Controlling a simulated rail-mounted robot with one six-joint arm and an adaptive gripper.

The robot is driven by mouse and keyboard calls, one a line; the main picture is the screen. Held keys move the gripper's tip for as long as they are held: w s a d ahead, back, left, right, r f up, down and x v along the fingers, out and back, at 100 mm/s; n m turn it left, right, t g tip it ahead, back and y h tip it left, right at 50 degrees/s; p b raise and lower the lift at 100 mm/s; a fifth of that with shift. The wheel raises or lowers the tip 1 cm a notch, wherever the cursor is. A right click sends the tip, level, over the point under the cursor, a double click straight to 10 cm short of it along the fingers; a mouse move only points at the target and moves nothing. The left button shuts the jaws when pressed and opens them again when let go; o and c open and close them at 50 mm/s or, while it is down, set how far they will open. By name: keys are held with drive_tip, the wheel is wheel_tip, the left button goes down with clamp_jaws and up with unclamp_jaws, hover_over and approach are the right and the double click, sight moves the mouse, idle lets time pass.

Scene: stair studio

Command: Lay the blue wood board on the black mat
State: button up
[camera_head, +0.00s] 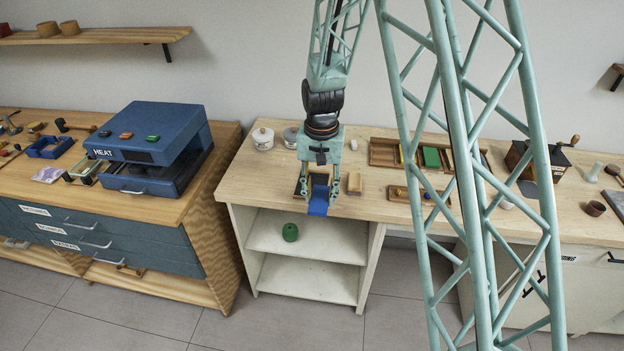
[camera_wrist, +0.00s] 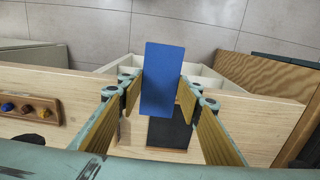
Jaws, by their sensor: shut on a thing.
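My gripper (camera_head: 318,187) is shut on the blue wood board (camera_head: 318,206) above the front part of the pale wooden worktop. In the wrist view the board (camera_wrist: 163,75) sits between the two finger pads and juts out past the worktop's front edge. The black mat (camera_wrist: 171,136) lies on the worktop, partly covered by the board in the wrist view; the two look apart, but the gap is hard to judge. In the head view the mat is mostly hidden behind my gripper.
A tan block (camera_head: 354,183) lies just right of my gripper. White jars (camera_head: 263,139) stand behind. A green object (camera_head: 290,232) is on the shelf below.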

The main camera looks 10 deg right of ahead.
drive_tip(key=w, duration=0.8)
drive_tip(key=w+d+f, duration=0.1)
drive_tip(key=w, duration=0.3)
drive_tip(key=shift+w+p, duration=0.4)
drive_tip(key=shift+w+f, duration=0.1)
drive_tip(key=shift+w, duration=0.2)
drive_tip(key=shift+w+f, duration=0.1)
drive_tip(key=shift+f, duration=1.7)
drive_tip(key=shift+f, duration=0.15)
drive_tip(key=o, duration=0.8)
drive_tip(key=shift+o, duration=0.2)
drive_tip(key=shift+r, duration=0.2)
